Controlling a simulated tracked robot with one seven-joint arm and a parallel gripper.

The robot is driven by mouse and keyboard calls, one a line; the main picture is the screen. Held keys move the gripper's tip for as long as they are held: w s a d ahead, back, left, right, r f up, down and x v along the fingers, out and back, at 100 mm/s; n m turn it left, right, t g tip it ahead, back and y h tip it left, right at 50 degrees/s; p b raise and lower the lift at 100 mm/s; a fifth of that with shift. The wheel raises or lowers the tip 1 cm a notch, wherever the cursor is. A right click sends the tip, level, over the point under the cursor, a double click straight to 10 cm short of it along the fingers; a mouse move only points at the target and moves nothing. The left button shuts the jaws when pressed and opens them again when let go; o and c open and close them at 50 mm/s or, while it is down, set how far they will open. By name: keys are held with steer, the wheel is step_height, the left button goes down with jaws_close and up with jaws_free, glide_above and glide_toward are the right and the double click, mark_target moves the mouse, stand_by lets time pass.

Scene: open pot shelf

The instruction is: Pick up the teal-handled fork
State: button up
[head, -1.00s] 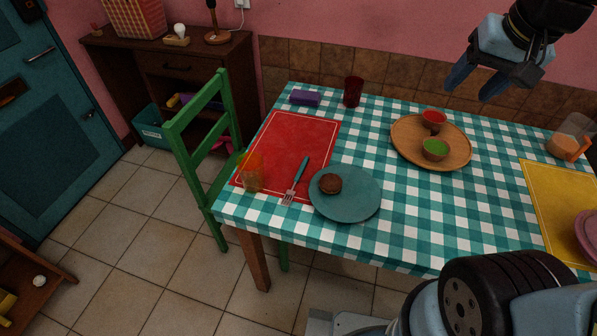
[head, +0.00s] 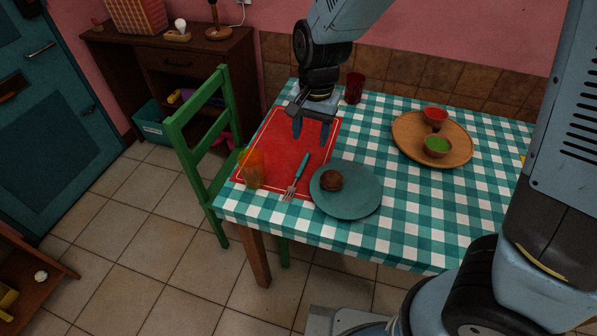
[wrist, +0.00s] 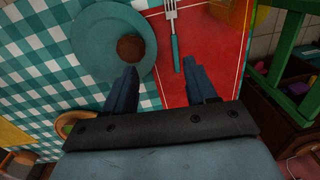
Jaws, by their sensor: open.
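The teal-handled fork (head: 297,178) lies on the red placemat (head: 262,150), its tines toward the table's near edge and its handle pointing away. It also shows in the wrist view (wrist: 174,42), beyond my fingertips and between their lines. My gripper (head: 311,135) is open and empty, pointing down above the placemat, just past the handle end of the fork. In the wrist view my gripper (wrist: 160,75) shows its two blue fingers spread apart. The fork does not touch them.
A teal plate (head: 352,205) with a brown round item (head: 331,180) sits right of the fork. An orange cup (head: 252,168) stands to its left. A wooden tray (head: 462,150) with two bowls and a dark red cup (head: 354,88) are farther off. A green chair (head: 205,150) stands at the left edge.

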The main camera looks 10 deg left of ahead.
steer(key=s+a+f, duration=0.2)
steer(key=a+f, duration=0.2)
glide_above(292, 187)
steer(key=shift+h, duration=0.3)
steer(key=f, duration=0.8)
steer(key=shift+s+d+f, duration=0.15)
steer(key=shift+s+d, duration=0.1)
steer(key=shift+w+a+f, duration=0.15)
steer(key=shift+w+f, duration=0.05)
steer(key=shift+f, duration=1.15)
steer(key=shift+w+a+f, duration=0.1)
steer(key=shift+w+f, duration=0.05)
steer(key=shift+f, duration=1.2)
jaws_close()
